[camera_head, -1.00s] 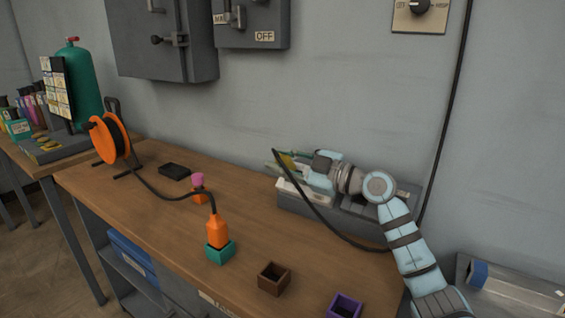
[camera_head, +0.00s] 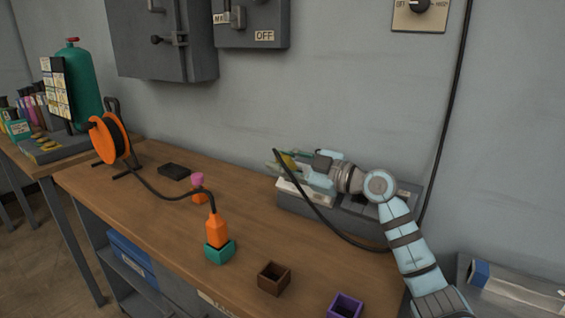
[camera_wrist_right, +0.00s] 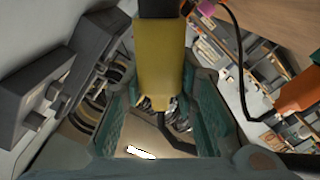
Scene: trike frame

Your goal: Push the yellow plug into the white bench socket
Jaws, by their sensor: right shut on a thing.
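The yellow plug (camera_head: 288,161) is held in my right gripper (camera_head: 284,165), with a black cable leaving it. In the right wrist view the yellow plug (camera_wrist_right: 159,60) stands between the green finger pads of my right gripper (camera_wrist_right: 160,105), which is shut on it. The white bench socket (camera_head: 291,189) is on the front left of a grey box against the wall. The plug and fingers appear just above the socket. The plug's lower end is hidden, so I cannot tell whether it touches the socket. My left gripper is not in view.
The grey box (camera_head: 350,222) stands at the back of the wooden bench (camera_head: 150,205). The plug's black cable loops in front of it. An orange plug (camera_head: 217,231) in a teal holder (camera_head: 220,254), a brown holder (camera_head: 273,279) and a purple holder (camera_head: 345,306) stand nearer the front.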

